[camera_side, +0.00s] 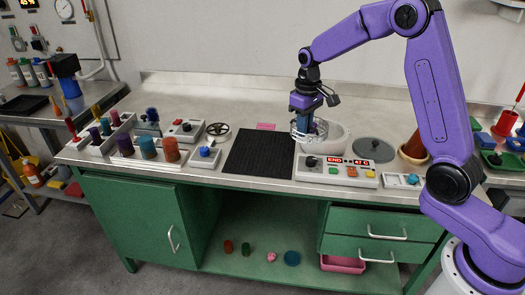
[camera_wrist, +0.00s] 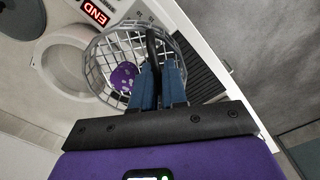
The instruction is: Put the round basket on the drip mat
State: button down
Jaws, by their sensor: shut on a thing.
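The round basket (camera_side: 299,137) is a grey wire basket. My gripper (camera_side: 303,122) is shut on its dark handle, and the basket hangs beneath it at the left edge of the white round tub. In the wrist view my gripper (camera_wrist: 159,80) covers part of the basket (camera_wrist: 107,45). A purple piece with pale spots (camera_wrist: 123,77) lies inside the basket. The drip mat (camera_side: 258,155) is a black ribbed square on the bench, left of the basket and empty. Its ribbed edge also shows in the wrist view (camera_wrist: 203,70).
The white tub (camera_side: 335,137) is open, behind a control panel (camera_side: 337,171) that reads END. A grey round lid (camera_side: 373,150) lies to the right.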

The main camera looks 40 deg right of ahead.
jog(key=s+a+n, duration=0.3)
jog(key=n, duration=0.3)
send_over(268, 161)
jog(key=shift+n, duration=0.3)
jog(key=f, duration=0.9)
jog(key=shift+s+f, duration=0.1)
jog(key=shift+s, duration=0.3)
jog(key=shift+w+f, duration=0.2)
jog(key=shift+f, duration=0.05)
jog(key=shift+w+f, duration=0.1)
jog(key=shift+f, duration=1.55)
jog(key=c, duration=1.2)
grip_release()
jog(key=shift+f, duration=0.1)
jog(key=shift+o, duration=0.2)
